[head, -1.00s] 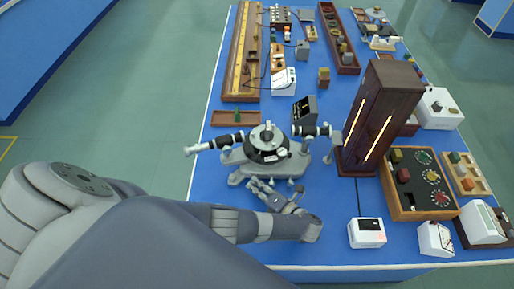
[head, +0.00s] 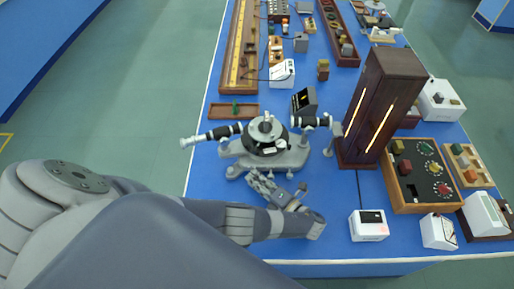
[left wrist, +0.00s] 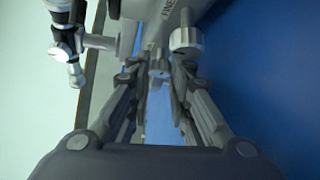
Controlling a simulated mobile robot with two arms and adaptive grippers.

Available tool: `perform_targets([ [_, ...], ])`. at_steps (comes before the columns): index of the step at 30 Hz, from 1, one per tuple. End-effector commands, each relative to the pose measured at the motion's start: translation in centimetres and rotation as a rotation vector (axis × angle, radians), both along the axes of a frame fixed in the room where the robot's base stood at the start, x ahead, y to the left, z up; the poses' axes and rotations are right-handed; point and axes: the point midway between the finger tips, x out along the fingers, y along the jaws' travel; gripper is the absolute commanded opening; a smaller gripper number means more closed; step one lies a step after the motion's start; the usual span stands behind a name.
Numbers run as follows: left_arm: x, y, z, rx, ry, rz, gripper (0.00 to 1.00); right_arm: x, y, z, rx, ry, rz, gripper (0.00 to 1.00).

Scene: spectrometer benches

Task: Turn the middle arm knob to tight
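The spectrometer (head: 266,138) stands on the blue bench, with a black-and-silver round table in its middle and a tube out to each side. My left gripper (head: 252,174) is at its near side, low by the base. In the left wrist view the two fingers (left wrist: 157,82) are apart, and a small grey knob (left wrist: 158,67) shows between and just beyond their tips. I cannot tell whether either finger touches it. A larger silver knob (left wrist: 187,39) stands to the right, by lettering that reads "FINE". Another silver knob (left wrist: 100,42) is at the left. My right gripper is not in view.
A tall dark wooden case (head: 383,105) with lit slits stands right of the spectrometer. A white box (head: 368,226) is nearer, and a wooden control panel (head: 421,175) lies further right. A shallow wooden tray (head: 234,111) is behind. Bare bench lies along the front.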

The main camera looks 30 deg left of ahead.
Motion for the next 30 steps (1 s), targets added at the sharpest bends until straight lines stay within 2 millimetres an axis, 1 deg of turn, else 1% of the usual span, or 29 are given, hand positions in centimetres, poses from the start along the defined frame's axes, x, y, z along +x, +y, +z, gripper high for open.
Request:
perform_targets([
  [1,0.0,0.0,0.0,0.001,0.000,0.000,0.30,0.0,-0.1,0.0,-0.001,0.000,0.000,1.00],
  [2,0.0,0.0,0.0,0.001,0.000,0.000,0.37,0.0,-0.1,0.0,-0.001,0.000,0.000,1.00],
  [3,0.0,0.0,0.0,0.000,0.000,0.000,0.39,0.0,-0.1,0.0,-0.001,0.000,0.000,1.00],
  [11,0.0,0.0,0.0,-0.001,0.000,0.000,0.39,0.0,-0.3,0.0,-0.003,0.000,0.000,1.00],
  [14,-0.1,-0.3,0.0,-0.002,0.000,0.000,0.39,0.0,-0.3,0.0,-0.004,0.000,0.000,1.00],
  [17,-0.3,-1.3,0.1,-0.004,0.001,-0.002,0.39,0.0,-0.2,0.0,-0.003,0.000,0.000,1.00],
  [24,-1.2,-4.9,0.8,-0.003,0.000,-0.002,0.39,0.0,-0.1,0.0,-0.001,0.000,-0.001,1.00],
  [30,-1.8,-7.2,1.3,-0.004,0.000,-0.001,0.39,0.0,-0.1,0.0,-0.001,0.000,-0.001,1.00],
])
